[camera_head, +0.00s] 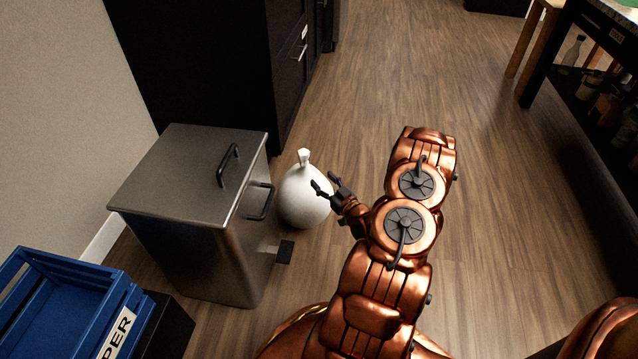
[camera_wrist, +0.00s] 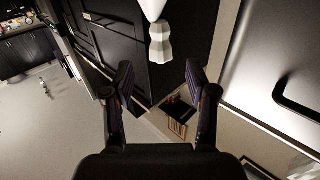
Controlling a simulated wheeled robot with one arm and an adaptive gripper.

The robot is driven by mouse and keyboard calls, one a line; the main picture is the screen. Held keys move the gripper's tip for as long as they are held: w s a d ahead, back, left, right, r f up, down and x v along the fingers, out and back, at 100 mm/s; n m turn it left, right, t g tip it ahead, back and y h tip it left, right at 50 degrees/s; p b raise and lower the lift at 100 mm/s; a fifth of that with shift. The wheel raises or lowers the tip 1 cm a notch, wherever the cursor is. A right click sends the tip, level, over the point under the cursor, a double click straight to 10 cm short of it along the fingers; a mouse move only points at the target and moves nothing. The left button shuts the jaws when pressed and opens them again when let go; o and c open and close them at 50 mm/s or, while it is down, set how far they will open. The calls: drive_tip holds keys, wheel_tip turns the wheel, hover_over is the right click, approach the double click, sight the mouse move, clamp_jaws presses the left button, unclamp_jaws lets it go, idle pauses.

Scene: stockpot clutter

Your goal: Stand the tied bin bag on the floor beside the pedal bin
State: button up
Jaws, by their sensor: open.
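The tied bin bag (camera_head: 303,200) is white and round, with its knotted neck (camera_head: 304,157) pointing up. It stands upright on the floor, just right of the metal pedal bin (camera_head: 190,170); I cannot tell whether they touch. The bin's lid is shut, and its black pedal (camera_head: 285,252) sticks out in front of the bag. My gripper (camera_head: 325,184) is open at the bag's right side. In the wrist view, the bag's white neck (camera_wrist: 160,42) shows at the top, beyond and between the open fingers of my gripper (camera_wrist: 159,75). Nothing is between the fingertips.
A blue crate (camera_head: 65,310) with lettering sits at the lower left in front of the bin. Dark cabinets (camera_head: 215,60) stand behind the bin and bag. A dark table (camera_head: 590,70) with items on its lower shelf is at the right. The wooden floor (camera_head: 400,80) between is clear.

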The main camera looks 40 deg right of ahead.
drive_tip(key=w+n+g, duration=0.1)
drive_tip(key=w+a+n+g+y, duration=0.1)
drive_tip(key=w+g, duration=0.1)
drive_tip(key=w+a+g, duration=0.1)
drive_tip(key=shift+w+r+n+g+y, duration=0.1)
drive_tip(key=shift+w+n+g+y, duration=0.3)
drive_tip(key=s+a+r+g+h, duration=0.1)
drive_tip(key=s+a+r+g, duration=0.35)
drive_tip(key=a+r, duration=0.25)
drive_tip(key=s+a+r+g, duration=0.4)
drive_tip(key=a+r+g, duration=0.2)
drive_tip(key=a+r, duration=0.2)
drive_tip(key=s+a+r+g+y, duration=0.1)
drive_tip(key=s+a+r+g, duration=0.2)
drive_tip(key=s+a, duration=0.7)
drive_tip(key=s+a+r+g+y, duration=0.1)
drive_tip(key=s+a+r+g, duration=0.2)
drive_tip(key=s+a+r, duration=0.5)
drive_tip(key=s+a, duration=0.3)
drive_tip(key=s, duration=0.5)
drive_tip(key=shift+s+r+m+y, duration=0.15)
drive_tip(key=shift+s+m+y, duration=0.15)
